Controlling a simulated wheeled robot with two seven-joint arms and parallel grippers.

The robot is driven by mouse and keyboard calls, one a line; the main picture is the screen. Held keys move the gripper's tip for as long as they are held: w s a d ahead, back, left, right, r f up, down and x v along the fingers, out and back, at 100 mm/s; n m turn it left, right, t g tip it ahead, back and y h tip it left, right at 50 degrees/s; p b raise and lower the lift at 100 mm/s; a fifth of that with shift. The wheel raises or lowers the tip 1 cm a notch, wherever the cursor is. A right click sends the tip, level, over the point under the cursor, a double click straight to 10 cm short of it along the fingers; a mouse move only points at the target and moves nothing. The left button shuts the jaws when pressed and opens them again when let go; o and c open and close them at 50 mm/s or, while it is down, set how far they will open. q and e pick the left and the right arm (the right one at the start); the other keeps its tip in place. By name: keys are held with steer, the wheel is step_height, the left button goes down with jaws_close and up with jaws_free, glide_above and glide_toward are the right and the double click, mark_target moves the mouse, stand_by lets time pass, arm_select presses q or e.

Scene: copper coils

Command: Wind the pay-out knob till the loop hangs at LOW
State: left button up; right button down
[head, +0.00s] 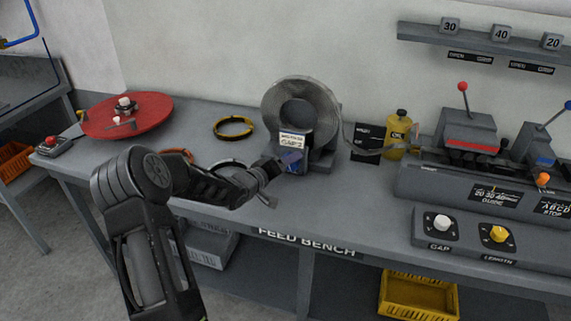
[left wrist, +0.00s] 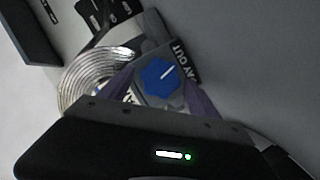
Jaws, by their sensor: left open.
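The pay-out knob (left wrist: 161,78) is blue with a white pointer line, on a grey block marked PAY OUT in the left wrist view. My left gripper (head: 284,163) is open in front of it, one finger on each side of the knob; I cannot tell whether they touch it. In the head view the gripper largely covers the knob. The coil (head: 298,104) of grey strip stands upright on its holder, and also shows in the left wrist view (left wrist: 85,80). The strip loop (head: 368,151) sags rightward from the coil past a black card (head: 366,134) whose marks are unreadable. My right gripper is out of view.
A yellow oil bottle (head: 398,135) stands right of the card, close to the strip. The grey machine (head: 465,140) with levers stands farther right. A red turntable (head: 127,115) and a yellow-black ring (head: 233,127) lie to the left on the bench.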

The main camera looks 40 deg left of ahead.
arm_select(q)
steer(key=c, duration=1.4)
